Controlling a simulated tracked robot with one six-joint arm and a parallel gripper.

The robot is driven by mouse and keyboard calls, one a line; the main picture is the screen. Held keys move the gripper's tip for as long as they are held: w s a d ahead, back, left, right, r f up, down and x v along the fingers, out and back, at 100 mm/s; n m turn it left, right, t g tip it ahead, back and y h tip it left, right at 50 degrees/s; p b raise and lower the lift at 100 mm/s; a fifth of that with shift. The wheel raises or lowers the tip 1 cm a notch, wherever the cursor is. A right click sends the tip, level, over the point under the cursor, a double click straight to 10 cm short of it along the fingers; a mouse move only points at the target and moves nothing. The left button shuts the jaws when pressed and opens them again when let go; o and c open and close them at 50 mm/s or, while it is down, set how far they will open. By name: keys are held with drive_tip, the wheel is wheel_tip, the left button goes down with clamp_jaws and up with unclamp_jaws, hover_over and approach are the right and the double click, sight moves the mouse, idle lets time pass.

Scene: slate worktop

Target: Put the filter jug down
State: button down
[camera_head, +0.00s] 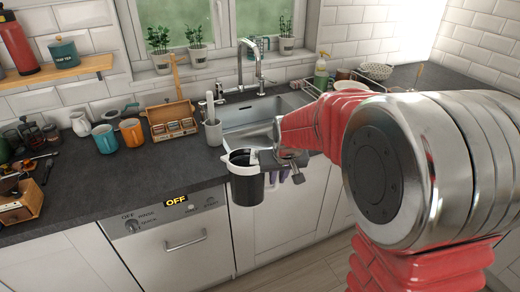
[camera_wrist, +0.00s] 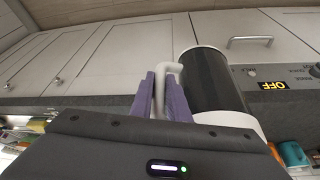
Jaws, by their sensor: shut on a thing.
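The filter jug (camera_head: 246,188) is dark with a white rim and white handle. In the head view it hangs upright at the front edge of the slate worktop (camera_head: 130,168), in front of the cabinet doors. In the wrist view the jug (camera_wrist: 213,80) shows its dark wall beside the fingers. My gripper (camera_head: 277,176) is at the jug's right side. Its purple fingers (camera_wrist: 160,95) are shut on the white handle in the wrist view.
A sink (camera_head: 255,112) with a tall tap (camera_head: 250,60) lies behind the jug. Left of it stand a grey utensil pot (camera_head: 213,132), a wooden box (camera_head: 172,122) and mugs (camera_head: 131,131). Bare worktop lies at front left, above the dishwasher (camera_head: 170,240).

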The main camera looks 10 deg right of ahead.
wheel_tip(320, 180, down, 6)
drive_tip(key=s+a, duration=0.1)
drive_tip(key=a, duration=0.1)
drive_tip(key=shift+s+r, duration=0.15)
drive_tip(key=shift+r, duration=0.05)
